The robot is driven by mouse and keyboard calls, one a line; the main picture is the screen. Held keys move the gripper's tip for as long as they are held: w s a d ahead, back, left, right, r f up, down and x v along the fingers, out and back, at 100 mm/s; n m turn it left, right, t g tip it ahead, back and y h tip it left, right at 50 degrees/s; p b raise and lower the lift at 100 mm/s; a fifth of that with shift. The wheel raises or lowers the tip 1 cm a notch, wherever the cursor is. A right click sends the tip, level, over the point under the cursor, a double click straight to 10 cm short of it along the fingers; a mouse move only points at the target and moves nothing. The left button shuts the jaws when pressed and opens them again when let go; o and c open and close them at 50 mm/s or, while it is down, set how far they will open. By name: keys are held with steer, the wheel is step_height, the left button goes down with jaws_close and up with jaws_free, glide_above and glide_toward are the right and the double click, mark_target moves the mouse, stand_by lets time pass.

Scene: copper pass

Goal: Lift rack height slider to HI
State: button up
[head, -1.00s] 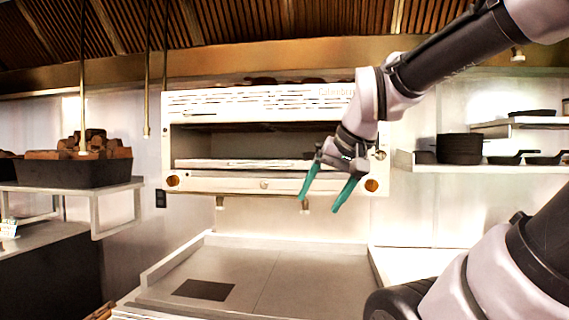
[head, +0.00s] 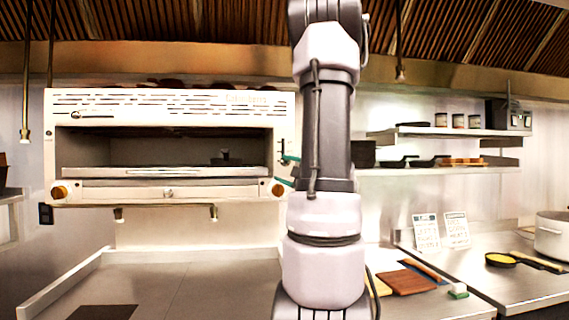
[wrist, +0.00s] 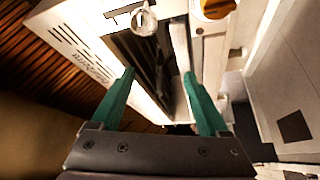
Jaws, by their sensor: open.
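The rack height slider (wrist: 143,21) is a silver knob on the right front panel of the white salamander grill (head: 170,105). In the wrist view it lies beyond my fingertips, nearer the left finger, and not between the fingers. My gripper (wrist: 159,74) has two green fingers, spread apart and empty. In the head view my gripper (head: 287,170) shows only as green tips at the grill's right edge, and my arm hides the rest. The slider's exact height on its track cannot be told there.
An orange-brown knob (wrist: 215,8) sits close beside the slider in the wrist view. The grill's rack (head: 165,171) crosses its open cavity. A shelf (head: 440,170) with pans is at right. Below is a steel counter (head: 200,285) with a cutting board (head: 405,281).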

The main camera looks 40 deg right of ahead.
mark_target(285, 161)
steer(key=d+m+h, duration=0.3)
steer(key=d+m, duration=0.2)
steer(key=d, duration=0.1)
steer(key=w, duration=0.3)
steer(key=w+r, duration=0.1)
steer(key=w, duration=0.2)
steer(key=w+r, duration=0.1)
steer(key=w, duration=0.2)
steer(key=shift+w+d, duration=0.1)
steer(key=shift+d, duration=0.15)
steer(key=shift+n, duration=0.3)
jaws_close()
stand_by(0.4)
steer(key=shift+r, duration=0.1)
